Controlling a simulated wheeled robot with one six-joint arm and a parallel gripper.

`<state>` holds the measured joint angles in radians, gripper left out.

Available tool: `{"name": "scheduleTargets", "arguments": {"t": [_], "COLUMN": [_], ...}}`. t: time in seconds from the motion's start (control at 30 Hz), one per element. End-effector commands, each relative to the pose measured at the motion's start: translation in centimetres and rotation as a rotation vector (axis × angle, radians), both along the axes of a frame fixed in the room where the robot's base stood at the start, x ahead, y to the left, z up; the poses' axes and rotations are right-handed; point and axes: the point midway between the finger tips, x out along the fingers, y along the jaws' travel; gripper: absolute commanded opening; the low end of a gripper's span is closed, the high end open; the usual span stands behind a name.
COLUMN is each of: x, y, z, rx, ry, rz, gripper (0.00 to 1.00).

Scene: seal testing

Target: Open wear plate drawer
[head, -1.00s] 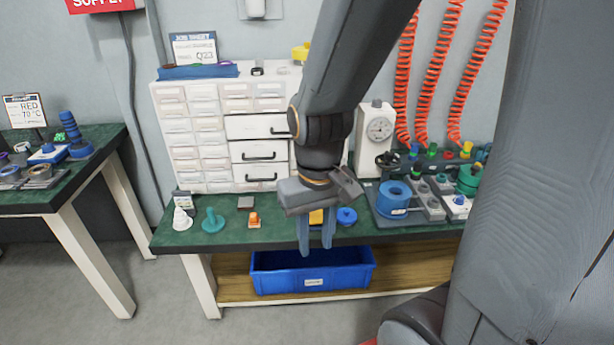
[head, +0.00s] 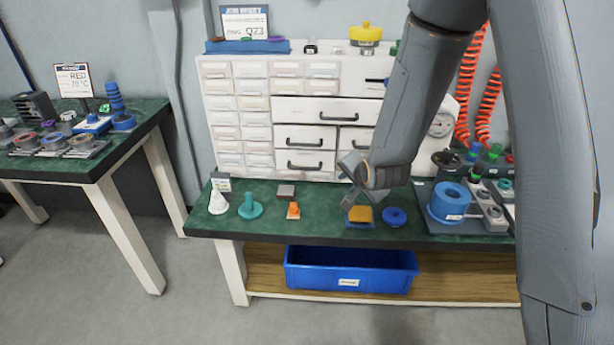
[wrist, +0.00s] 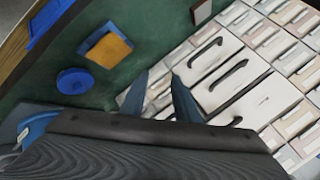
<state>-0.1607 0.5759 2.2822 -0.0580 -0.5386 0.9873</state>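A white drawer cabinet (head: 237,60) stands at the back of the green bench. Its larger drawers have black handles: a wide one (head: 320,111) on top and smaller ones (head: 304,138) (head: 305,161) below. All look shut; I cannot read which is the wear plate drawer. In the wrist view, drawer fronts with black handles (wrist: 228,74) lie right of and beyond my gripper. My gripper (wrist: 159,76) is open and empty, its two blue fingers apart and clear of the handles. In the head view, my gripper (head: 350,180) is in front of the lower drawers, which my arm partly hides.
On the bench are a white cone (head: 218,202), a teal part (head: 250,207), an orange part (head: 293,211), a yellow-orange block (head: 360,214) and a blue disc (head: 394,217). A blue ring (head: 450,200) stands at right. A blue bin (head: 350,270) sits below.

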Motion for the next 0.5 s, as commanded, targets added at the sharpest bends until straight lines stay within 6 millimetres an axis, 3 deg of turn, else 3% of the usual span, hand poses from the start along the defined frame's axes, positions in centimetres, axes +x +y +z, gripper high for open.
{"name": "scheduleTargets", "arguments": {"t": [0.03,0.2,0.3,0.5], "x": [1.8,5.7,6.7,7.3], "y": [1.6,6.1,8.1,10.0], "z": [-1.9,-4.3,-5.1,-5.6], "rx": [0.081,0.389,0.544,0.718], "ry": [-0.052,-0.217,-0.276,-0.331], "rz": [-0.031,-0.121,-0.144,-0.157], "gripper": [0.29,0.29,0.29,0.29]}}
